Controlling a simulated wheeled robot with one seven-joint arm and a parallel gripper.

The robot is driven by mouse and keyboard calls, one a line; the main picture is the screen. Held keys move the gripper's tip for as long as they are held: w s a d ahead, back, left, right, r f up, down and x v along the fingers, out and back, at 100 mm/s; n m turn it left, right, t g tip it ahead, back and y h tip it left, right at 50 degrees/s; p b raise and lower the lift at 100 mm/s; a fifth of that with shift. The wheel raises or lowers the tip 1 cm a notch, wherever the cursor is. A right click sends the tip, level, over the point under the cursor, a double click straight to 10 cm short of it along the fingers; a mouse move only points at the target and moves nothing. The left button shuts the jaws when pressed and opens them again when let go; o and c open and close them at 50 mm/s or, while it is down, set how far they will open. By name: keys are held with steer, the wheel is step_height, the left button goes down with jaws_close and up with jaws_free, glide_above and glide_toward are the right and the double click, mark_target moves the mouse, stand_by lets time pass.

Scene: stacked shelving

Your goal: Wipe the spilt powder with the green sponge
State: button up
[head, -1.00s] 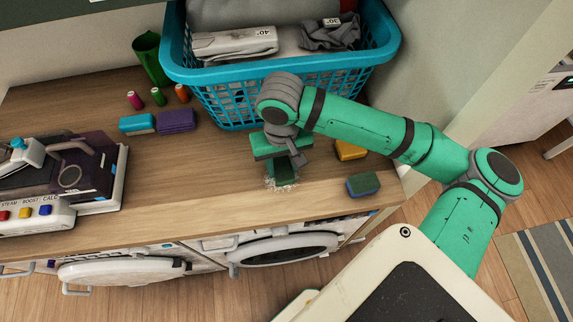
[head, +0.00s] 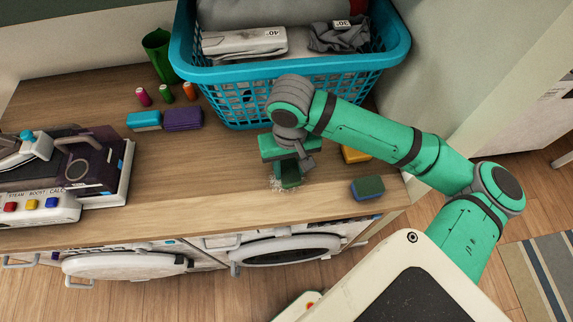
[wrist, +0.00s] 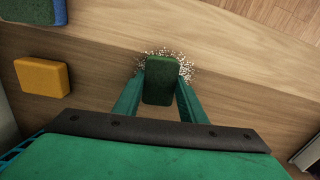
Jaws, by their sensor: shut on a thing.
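The green sponge (head: 290,174) is between the fingers of my gripper (head: 287,160), low at the wooden counter near its front edge. In the wrist view, both fingers of my gripper (wrist: 160,92) flank the dark green sponge (wrist: 160,76), which is held upright or flat against the counter; I cannot tell its exact contact. The spilt powder (wrist: 186,66) is a pale speckled patch around the sponge's far end and sides. In the head view, the powder (head: 277,185) shows at the sponge's left and front; the part under the sponge is hidden.
A blue-and-green sponge (head: 368,188) lies to the right, and a yellow sponge (head: 356,155) lies partly behind my arm. A turquoise laundry basket (head: 235,75) stands behind.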

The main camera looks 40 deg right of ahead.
steer(key=shift+s+d, duration=0.1)
steer(key=shift+d, duration=0.05)
steer(key=shift+s+d+r, duration=0.15)
steer(key=shift+s+d, duration=0.3)
steer(key=shift+s, duration=0.25)
steer(key=shift+w+a, duration=0.6)
steer(key=shift+w, duration=0.25)
steer(key=shift+w+a, duration=0.2)
steer(key=shift+w, duration=0.25)
steer(key=shift+w+a, duration=0.2)
steer(key=shift+w, duration=0.25)
steer(key=shift+s, duration=0.1)
